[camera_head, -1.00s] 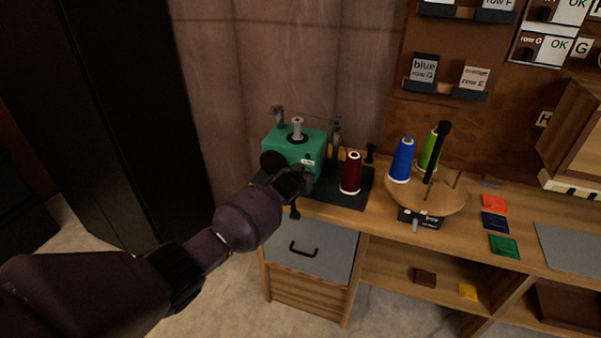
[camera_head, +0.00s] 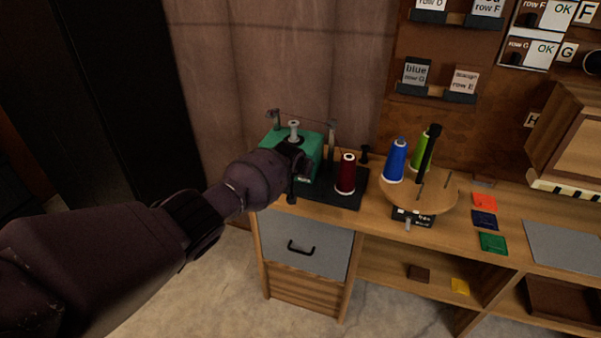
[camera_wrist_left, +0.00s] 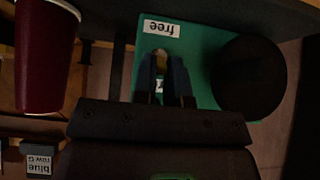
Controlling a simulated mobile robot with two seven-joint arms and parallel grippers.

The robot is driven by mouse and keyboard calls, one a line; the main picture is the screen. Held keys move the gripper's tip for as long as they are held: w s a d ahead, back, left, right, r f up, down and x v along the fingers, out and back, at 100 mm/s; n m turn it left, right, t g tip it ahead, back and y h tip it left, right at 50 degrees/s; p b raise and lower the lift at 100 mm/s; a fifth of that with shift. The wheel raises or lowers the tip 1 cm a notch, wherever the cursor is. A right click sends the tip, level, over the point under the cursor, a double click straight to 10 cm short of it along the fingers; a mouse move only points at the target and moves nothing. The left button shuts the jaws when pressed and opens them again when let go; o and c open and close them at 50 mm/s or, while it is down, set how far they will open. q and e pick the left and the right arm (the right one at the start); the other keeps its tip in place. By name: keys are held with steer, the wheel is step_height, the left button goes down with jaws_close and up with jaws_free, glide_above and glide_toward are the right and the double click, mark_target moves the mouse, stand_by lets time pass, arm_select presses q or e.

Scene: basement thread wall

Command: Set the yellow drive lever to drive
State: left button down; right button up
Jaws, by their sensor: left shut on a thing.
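The green winding machine (camera_head: 309,141) sits on a dark base at the left end of the bench. My left gripper (camera_wrist_left: 163,66) is at its front face, shut on the yellow drive lever (camera_wrist_left: 161,62), a small bit of which shows between the fingertips. A white "free" label (camera_wrist_left: 161,28) lies just beyond the fingertips in the left wrist view. A second label (camera_wrist_left: 160,87) shows between the fingers, mostly hidden and unreadable. In the head view my arm and hand hide the lever. My right gripper is not in view.
A dark red cone (camera_head: 346,174) stands close beside the machine. A round black knob (camera_wrist_left: 249,78) sits next to my fingers in the wrist view. A round wooden stand (camera_head: 440,197) with blue and green cones is further right. A grey drawer (camera_head: 318,249) is below.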

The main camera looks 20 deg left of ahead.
arm_select(q)
steer(key=shift+f, duration=0.1)
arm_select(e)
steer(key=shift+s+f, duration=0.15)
arm_select(q)
steer(key=c, duration=1.2)
jaws_free()
steer(key=shift+o, duration=0.2)
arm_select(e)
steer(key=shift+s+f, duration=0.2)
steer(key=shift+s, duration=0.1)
arm_select(q)
steer(key=shift+s+r+p, duration=0.15)
steer(key=shift+r+p, duration=0.15)
steer(key=shift+r, duration=0.15)
steer(key=p+v, duration=0.4)
steer(key=v, duration=0.6)
steer(key=shift+s, duration=0.15)
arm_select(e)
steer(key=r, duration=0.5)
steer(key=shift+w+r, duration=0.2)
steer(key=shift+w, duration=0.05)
